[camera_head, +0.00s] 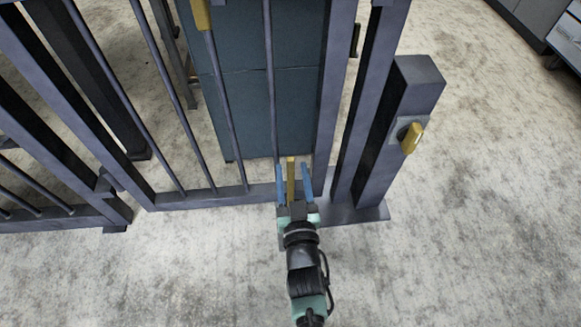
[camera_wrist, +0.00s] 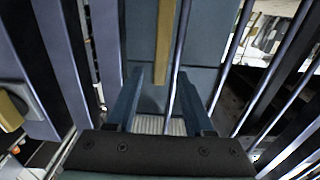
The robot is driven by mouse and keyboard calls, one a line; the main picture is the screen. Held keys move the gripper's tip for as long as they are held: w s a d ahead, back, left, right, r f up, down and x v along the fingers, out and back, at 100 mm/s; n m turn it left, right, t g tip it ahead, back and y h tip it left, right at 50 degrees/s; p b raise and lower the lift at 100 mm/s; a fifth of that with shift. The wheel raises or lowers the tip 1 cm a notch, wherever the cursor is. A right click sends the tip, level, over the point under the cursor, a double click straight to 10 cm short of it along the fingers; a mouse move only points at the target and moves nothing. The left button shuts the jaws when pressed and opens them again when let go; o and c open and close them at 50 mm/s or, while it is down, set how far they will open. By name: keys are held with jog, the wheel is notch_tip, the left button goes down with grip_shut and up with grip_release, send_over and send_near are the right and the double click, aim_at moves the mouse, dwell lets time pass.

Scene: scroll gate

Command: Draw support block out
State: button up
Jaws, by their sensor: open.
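My gripper (camera_head: 292,168) is open at the gate's lower bar, with its two blue fingers apart. I cannot tell for sure that this bar is the support block. The dark metal gate (camera_head: 232,196) has upright rods and stands in front of a large blue-green panel (camera_head: 245,110). The fingers reach in among the gate's rods. No finger visibly grips anything.
A thick gate post (camera_head: 400,100) with a yellow knob (camera_head: 411,138) stands to the right of my gripper. Bare concrete floor (camera_head: 450,260) lies free in front. A grey cabinet (camera_head: 566,35) stands far right.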

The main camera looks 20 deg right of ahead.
aim_at(291, 166)
jog(key=shift+b+x, duration=0.45)
jog(key=shift+x, duration=1.25)
grip_shut()
